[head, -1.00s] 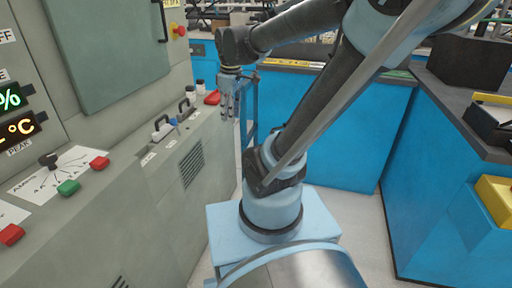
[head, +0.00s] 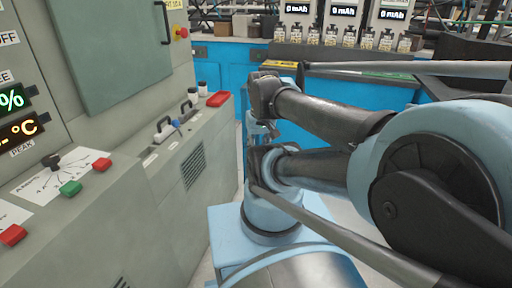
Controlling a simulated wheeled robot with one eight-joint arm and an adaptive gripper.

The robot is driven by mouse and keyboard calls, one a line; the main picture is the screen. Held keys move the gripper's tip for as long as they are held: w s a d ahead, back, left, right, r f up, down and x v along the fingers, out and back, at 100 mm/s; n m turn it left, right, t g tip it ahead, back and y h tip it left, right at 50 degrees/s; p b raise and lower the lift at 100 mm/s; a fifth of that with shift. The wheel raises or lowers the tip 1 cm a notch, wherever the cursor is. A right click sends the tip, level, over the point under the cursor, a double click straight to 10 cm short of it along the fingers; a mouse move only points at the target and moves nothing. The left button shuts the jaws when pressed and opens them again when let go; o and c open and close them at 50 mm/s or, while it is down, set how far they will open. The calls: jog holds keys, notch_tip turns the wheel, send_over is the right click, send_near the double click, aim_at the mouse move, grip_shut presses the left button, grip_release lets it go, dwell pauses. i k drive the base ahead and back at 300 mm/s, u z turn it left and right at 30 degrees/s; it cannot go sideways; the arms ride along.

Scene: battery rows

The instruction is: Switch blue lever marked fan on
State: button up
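A small blue lever (head: 177,123) stands on the sloping ledge of the grey machine at left. It sits between a white-based handle with a black grip (head: 163,131) and another black handle (head: 187,113). The labels beside them are too small to read, so the fan marking cannot be made out.
The grey machine (head: 190,165) carries a red button (head: 102,165), a green button (head: 70,188) and a black knob (head: 51,162). A red object (head: 218,99) and small bottles sit at the ledge's far end. Blue cabinets (head: 222,62) with several mAh-display stations stand behind.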

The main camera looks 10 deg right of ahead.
aim_at(175, 123)
jog(key=z, duration=0.95)
jog(key=k, duration=0.65)
jog(key=u, duration=0.6)
